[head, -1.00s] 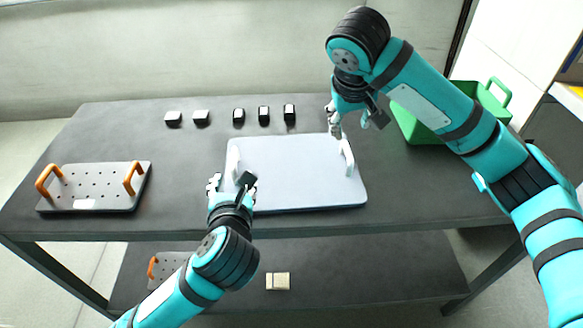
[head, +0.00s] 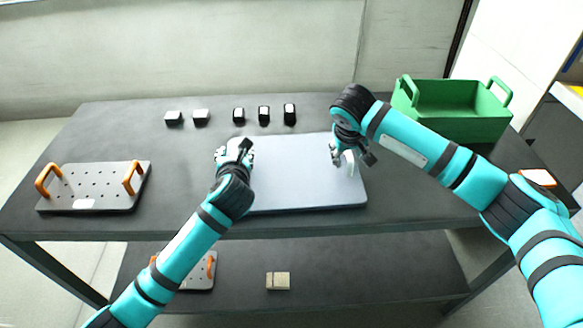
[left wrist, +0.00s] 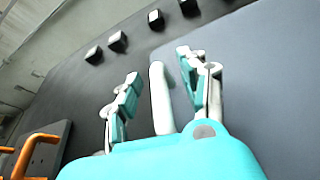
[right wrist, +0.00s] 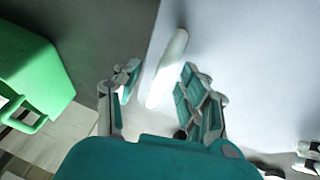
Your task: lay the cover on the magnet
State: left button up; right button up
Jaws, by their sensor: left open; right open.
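A pale blue-grey board (head: 300,180) with two white handles, seemingly the cover, lies flat on the dark table. My left gripper (head: 234,156) is open at its left handle; in the left wrist view that white handle (left wrist: 160,98) stands between the spread fingers. My right gripper (head: 343,156) is open at the right handle; in the right wrist view the white handle (right wrist: 166,70) lies between the fingers. Neither gripper is closed on a handle. A grey perforated plate (head: 92,186) with two orange handles lies at the table's left; I cannot tell whether it is the magnet.
Several small black blocks (head: 264,115) stand in a row behind the board. A green crate (head: 460,125) stands at the back right. On the lower shelf are another orange-handled plate (head: 200,272) and a small beige block (head: 278,281). The table between plate and board is clear.

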pick_arm(q)
jog(key=shift+w, duration=0.15)
pick_arm(e)
jog(key=shift+f, duration=0.15)
pick_arm(q)
grip_shut()
pick_arm(e)
grip_shut()
jog(key=shift+w, duration=0.1)
